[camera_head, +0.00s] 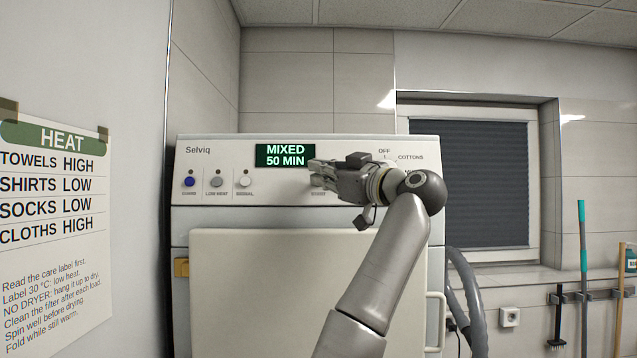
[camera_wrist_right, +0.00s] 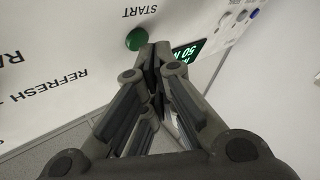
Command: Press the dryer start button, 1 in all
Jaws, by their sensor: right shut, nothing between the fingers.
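The dryer (camera_head: 315,216) has a white front panel, and its display (camera_head: 284,155) reads MIXED 50 MIN. My left gripper is not in view.
A blue button (camera_head: 190,181), a grey button (camera_head: 217,181) and a white button (camera_head: 245,180) line the panel's left part. A heat chart (camera_head: 55,210) hangs on the left wall. A grey hose (camera_head: 467,300) runs at the right.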

